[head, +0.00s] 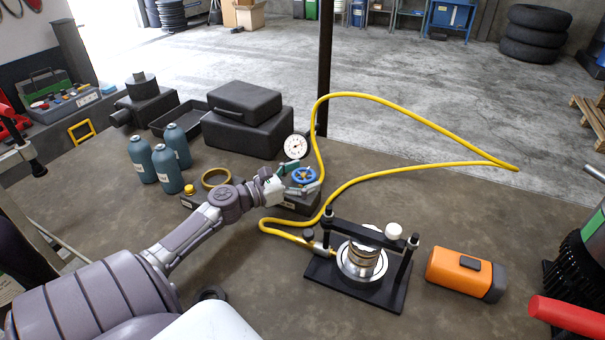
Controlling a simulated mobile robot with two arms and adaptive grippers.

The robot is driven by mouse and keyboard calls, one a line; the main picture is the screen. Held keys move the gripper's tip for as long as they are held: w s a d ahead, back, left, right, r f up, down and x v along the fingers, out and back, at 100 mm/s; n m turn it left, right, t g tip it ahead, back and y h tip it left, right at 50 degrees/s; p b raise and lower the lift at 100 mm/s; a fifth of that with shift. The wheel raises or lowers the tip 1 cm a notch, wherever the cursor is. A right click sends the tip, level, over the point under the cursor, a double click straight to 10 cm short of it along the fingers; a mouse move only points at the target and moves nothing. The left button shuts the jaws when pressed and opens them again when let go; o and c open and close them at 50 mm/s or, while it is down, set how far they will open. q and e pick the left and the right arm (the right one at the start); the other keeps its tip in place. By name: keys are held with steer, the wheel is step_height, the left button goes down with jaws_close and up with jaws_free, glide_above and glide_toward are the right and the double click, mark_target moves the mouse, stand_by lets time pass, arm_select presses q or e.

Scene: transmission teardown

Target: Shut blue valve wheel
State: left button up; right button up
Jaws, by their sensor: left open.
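The blue valve wheel (304,175) sits on top of a dark block (299,204) near the middle of the table, below a round white gauge (295,146). My left gripper (300,179) reaches it from the left. Its fingers are open, one on the far side of the wheel and one on the near side. I cannot tell whether they touch the wheel. The wheel's left edge is close to the gripper's palm. My right gripper does not show.
A yellow hose (432,127) loops from the valve area across the table. A black press frame (333,280) stands in front, with an orange box (459,271) to its right. Teal bottles (167,169), a tape roll (216,177) and black cases (243,133) stand left and behind.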

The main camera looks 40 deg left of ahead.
arm_select(q)
steer(key=v, duration=1.2)
steer(key=shift+r, duration=0.1)
